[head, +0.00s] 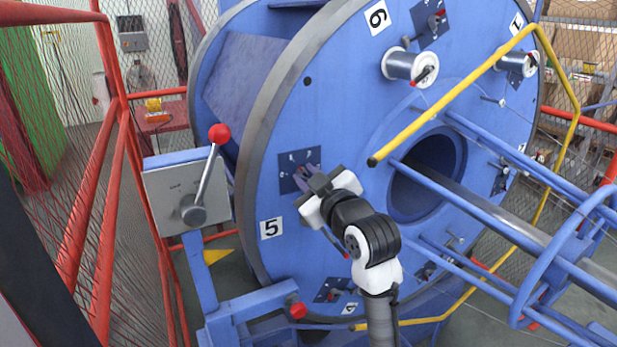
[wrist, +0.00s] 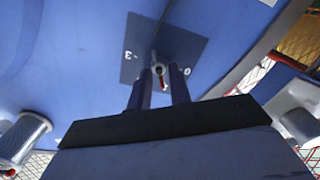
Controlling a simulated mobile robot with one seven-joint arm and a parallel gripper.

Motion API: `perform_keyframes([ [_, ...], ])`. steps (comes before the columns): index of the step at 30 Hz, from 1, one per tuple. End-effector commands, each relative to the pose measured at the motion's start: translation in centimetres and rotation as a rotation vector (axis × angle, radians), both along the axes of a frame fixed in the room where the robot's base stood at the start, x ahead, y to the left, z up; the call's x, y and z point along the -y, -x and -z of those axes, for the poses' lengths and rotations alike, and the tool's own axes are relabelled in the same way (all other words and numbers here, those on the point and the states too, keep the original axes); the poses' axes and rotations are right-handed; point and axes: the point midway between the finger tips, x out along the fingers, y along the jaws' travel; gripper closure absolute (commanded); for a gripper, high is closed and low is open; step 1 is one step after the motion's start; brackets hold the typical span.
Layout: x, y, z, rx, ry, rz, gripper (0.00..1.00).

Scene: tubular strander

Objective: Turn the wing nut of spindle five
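The big blue disc (head: 330,100) carries a number 5 label (head: 271,228). Above that label is a dark blue square plate (head: 290,160) for spindle five, with no spool on it. In the wrist view the plate (wrist: 185,52) shows white marks and a grey spindle end (wrist: 157,68) with a small red piece (wrist: 164,84) below it, perhaps part of the wing nut. My gripper (head: 310,172) is at this plate. In the wrist view its two fingers (wrist: 160,80) stand apart, either side of the spindle end and red piece. Contact cannot be told; the wing nut's shape is unclear.
A yellow bar (head: 450,95) crosses the disc face right of my gripper. A grey box with a red-knobbed lever (head: 205,185) stands to the left, beside a red mesh fence (head: 100,180). A wire spool (head: 408,66) sits near label 6 (head: 377,17).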

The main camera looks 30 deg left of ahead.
Motion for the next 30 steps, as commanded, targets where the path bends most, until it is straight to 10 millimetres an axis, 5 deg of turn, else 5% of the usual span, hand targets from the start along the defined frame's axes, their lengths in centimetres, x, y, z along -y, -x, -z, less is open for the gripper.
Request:
perform_keyframes([
  [4, 0.03, 0.01, 0.00, 0.000, 0.000, 0.000, 1.00],
  [17, 0.05, 0.01, 0.20, 0.033, 0.021, 0.001, 1.00],
  [30, 0.03, 0.13, 0.60, 0.310, 0.180, 0.001, 1.00],
])
